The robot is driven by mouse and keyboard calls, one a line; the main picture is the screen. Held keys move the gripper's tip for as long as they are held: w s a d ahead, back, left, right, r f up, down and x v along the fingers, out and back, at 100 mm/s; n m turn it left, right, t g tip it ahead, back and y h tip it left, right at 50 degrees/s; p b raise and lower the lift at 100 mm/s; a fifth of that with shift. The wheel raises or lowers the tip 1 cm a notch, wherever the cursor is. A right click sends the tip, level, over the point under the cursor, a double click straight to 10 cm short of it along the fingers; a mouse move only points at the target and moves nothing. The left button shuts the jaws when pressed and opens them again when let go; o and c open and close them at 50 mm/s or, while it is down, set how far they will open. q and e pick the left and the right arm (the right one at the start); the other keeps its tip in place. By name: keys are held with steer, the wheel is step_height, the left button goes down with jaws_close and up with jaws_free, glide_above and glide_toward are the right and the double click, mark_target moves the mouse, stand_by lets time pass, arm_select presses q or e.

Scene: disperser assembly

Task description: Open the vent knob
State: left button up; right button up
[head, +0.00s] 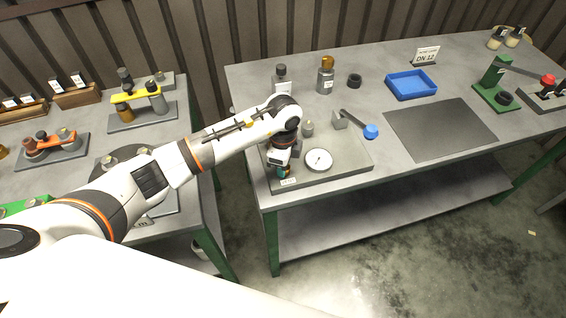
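My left arm reaches in from the left, and its gripper (284,168) points down at the left front part of a grey plate (345,165) on the right bench. The fingers are small and partly hidden by the wrist, so I cannot tell whether they are open or shut. A small teal and orange part (285,172) shows at the fingertips, just behind a white label (288,182). I cannot tell for sure whether it is the vent knob or whether the fingers touch it. My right gripper is not in view.
On the plate are a round white gauge (318,159), a small grey post (308,129) and a lever with a blue knob (371,131). Bottles (326,77), a black ring (354,81) and a blue tray (411,85) stand behind. A dark mat (440,128) lies clear at right.

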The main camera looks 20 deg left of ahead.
arm_select(q)
steer(key=o, duration=1)
step_height(320, 180, up, 12)
steer(key=b, duration=0.3)
